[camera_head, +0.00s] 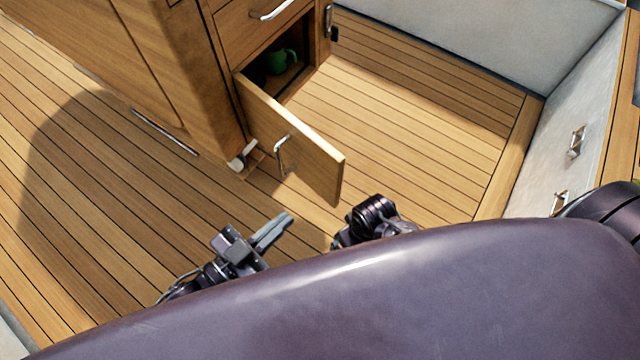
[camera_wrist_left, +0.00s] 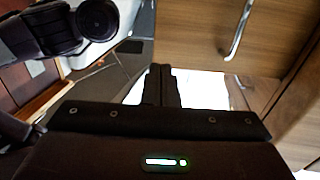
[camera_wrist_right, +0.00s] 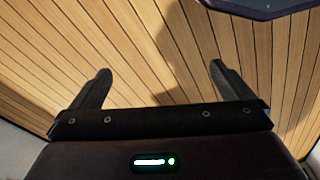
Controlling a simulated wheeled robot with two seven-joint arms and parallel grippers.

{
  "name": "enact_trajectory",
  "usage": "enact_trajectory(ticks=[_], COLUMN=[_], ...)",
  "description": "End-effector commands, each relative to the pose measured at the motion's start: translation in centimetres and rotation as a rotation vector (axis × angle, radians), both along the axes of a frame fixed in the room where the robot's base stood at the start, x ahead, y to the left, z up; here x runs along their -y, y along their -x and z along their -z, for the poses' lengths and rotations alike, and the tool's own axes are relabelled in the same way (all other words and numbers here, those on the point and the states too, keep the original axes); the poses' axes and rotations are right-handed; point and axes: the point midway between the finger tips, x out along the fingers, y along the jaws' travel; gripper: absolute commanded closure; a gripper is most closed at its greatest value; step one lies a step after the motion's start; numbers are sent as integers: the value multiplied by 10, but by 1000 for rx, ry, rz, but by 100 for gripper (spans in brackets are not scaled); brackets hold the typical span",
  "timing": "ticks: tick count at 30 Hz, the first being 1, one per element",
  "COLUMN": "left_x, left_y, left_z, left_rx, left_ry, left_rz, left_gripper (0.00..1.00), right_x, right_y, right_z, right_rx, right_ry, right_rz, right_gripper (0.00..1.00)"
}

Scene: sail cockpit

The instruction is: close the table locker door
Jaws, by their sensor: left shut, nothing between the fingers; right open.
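The table locker door (camera_head: 290,140) is a wooden panel with a metal handle (camera_head: 282,153). It stands wide open, hinged at the locker's left side and swung out toward me. The locker opening (camera_head: 285,68) behind it shows a green mug (camera_head: 282,60). My left gripper (camera_head: 272,232) is shut and empty, below and in front of the door, apart from it. In the left wrist view its closed fingers (camera_wrist_left: 162,85) point toward a wooden panel with a metal handle (camera_wrist_left: 238,30). My right gripper (camera_wrist_right: 155,85) is open and empty above the deck planks.
A drawer with a metal handle (camera_head: 272,10) sits above the locker. A small white-ended fitting (camera_head: 242,154) is at the cabinet's foot. Pale side walls (camera_head: 570,110) with metal handles bound the right. The plank floor (camera_head: 410,110) right of the door is clear.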

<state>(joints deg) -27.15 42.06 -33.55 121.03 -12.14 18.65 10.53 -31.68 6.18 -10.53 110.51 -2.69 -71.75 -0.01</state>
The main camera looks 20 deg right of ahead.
Motion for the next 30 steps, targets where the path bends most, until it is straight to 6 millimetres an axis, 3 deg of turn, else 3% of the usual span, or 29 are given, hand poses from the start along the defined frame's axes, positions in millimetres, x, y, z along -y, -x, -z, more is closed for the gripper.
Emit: enact_trajectory(ticks=[9, 15, 30], left_x=[62, 87, 96], left_y=[-33, -46, -51], left_z=[-1, 0, 0], left_rx=[2, 0, -1], left_ry=[4, 1, -2], left_rz=[-1, -2, -1], left_gripper=[100, 100, 100], right_x=[-2, -3, -3], right_y=[2, 3, 3], right_z=[-23, -34, -40], right_rx=[-5, -7, -8], right_ry=[1, 1, 1], right_rz=[-11, -15, -16], right_gripper=[0, 0, 0])
